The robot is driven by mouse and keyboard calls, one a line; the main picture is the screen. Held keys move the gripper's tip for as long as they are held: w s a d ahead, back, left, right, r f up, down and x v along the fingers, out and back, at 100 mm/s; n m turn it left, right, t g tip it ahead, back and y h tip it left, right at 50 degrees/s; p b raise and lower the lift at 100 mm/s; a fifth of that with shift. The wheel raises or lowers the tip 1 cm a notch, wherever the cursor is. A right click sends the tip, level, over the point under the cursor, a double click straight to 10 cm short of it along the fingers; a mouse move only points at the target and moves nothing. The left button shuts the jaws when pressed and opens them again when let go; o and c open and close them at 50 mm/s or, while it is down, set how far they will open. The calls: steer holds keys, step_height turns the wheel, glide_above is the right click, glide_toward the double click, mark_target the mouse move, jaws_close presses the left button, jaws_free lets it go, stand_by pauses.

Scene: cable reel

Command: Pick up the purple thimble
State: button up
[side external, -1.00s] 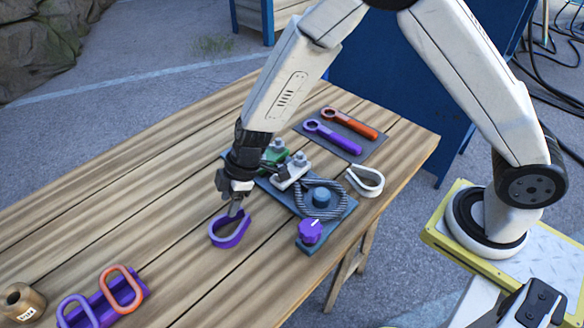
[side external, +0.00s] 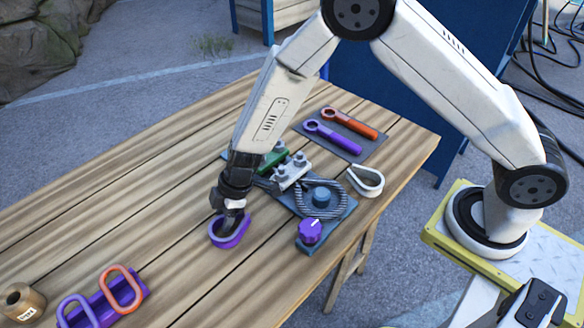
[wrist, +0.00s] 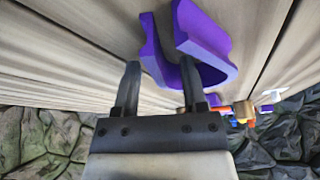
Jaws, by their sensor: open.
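The purple thimble (side external: 237,238), a teardrop-shaped channel ring, lies on the wooden table left of the blue fixture. It also shows close up in the wrist view (wrist: 206,38). My gripper (side external: 231,219) is low over it, pointing down, and hides part of the ring. In the wrist view my open gripper (wrist: 161,72) has its fingers apart, with one side of the thimble appearing between them. The right finger overlaps the ring in the picture. I cannot tell whether either finger touches it.
A blue fixture (side external: 333,208) with a cable loop, clamps and a purple knob (side external: 310,231) stands to the right. A pale thimble (side external: 366,182) lies beyond it. Two wrenches (side external: 333,138) lie on a mat behind. A purple rack (side external: 101,308) and brass pot (side external: 22,301) are front left.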

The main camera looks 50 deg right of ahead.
steer(key=shift+c, duration=0.2)
jaws_close()
stand_by(1.2)
